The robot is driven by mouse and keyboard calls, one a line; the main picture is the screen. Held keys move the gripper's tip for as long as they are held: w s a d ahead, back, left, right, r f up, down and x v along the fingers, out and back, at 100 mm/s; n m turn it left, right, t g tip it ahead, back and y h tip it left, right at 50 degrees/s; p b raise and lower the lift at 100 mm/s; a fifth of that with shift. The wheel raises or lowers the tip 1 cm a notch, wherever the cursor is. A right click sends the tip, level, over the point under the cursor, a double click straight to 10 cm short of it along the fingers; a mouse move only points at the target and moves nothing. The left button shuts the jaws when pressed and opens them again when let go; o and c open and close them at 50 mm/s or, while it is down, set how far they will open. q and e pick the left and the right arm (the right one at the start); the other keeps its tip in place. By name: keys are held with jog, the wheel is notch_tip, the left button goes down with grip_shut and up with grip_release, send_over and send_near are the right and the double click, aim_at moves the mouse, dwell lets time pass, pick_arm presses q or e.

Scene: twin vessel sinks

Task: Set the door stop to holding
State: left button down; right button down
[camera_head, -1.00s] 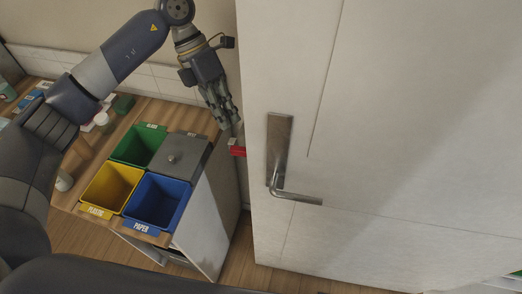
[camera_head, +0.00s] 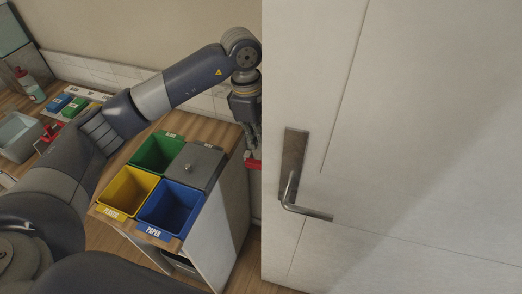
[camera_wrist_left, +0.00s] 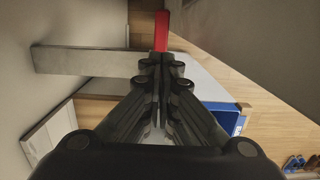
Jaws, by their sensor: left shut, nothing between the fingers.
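The white door (camera_head: 390,110) fills the right of the head view, with a metal lever handle (camera_head: 305,209). A small red piece (camera_head: 252,164), likely part of the door stop, shows at the door's left edge. In the left wrist view a red block (camera_wrist_left: 161,28) lies just beyond the fingertips, near a grey bar (camera_wrist_left: 85,61) that runs left from them. I cannot tell if they touch. My left gripper (camera_wrist_left: 160,58) is shut and empty, pointing at the red block. My right gripper is not in view.
A waste cabinet (camera_head: 222,215) with green, yellow and blue bins and a grey lid (camera_head: 193,168) stands left of the door. Beyond it is a wooden counter with small items and a red bottle (camera_head: 30,85). Little room shows between cabinet and door.

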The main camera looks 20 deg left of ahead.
pick_arm(q)
jog(key=f, duration=0.2)
jog(key=f+p, duration=0.1)
jog(key=f, duration=0.1)
jog(key=f+p, duration=0.1)
jog(key=shift+d+f, duration=0.4)
